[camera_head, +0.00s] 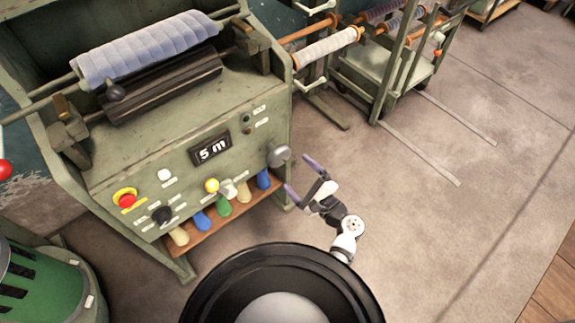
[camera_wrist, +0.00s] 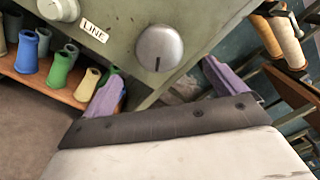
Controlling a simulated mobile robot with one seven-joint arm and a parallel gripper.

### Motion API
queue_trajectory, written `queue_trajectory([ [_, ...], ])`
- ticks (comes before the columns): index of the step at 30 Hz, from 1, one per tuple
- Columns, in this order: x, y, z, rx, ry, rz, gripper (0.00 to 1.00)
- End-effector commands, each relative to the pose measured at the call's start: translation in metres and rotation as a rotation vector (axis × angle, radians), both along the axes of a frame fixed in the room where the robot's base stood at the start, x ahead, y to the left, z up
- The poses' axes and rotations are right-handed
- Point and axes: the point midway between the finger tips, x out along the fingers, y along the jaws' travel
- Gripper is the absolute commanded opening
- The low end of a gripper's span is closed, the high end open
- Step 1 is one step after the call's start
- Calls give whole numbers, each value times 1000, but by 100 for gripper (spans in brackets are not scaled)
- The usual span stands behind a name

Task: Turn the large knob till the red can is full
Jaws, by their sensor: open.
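The large grey knob (camera_head: 278,156) sits at the right end of the green machine's control panel. In the wrist view the knob (camera_wrist: 160,50) has a dark mark pointing down, and a plate reading "LINE" is to its left. My gripper (camera_head: 295,171) is open, with its two purple fingers facing the knob. In the wrist view the fingers (camera_wrist: 162,70) are to either side below the knob, apart from it and empty. The panel display (camera_head: 210,149) reads "5 m". I see no red can; a green can (camera_head: 45,277) stands at the lower left.
The panel has a red button (camera_head: 126,199), a yellow button (camera_head: 212,185), a black knob (camera_head: 161,214) and a smaller pale knob (camera_head: 228,189). Several coloured cones stand on a shelf (camera_head: 192,242) beneath. A spool rack (camera_head: 400,65) stands behind. The floor to the right is clear.

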Motion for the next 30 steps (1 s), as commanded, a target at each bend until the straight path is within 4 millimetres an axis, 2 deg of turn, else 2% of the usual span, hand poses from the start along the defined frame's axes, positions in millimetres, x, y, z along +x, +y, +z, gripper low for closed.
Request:
queue_trajectory([
  [3,-17,-13,-1,-2,0,-2,96],
  [9,-32,-23,-1,0,1,-1,96],
  [30,-33,-24,0,0,1,1,96],
])
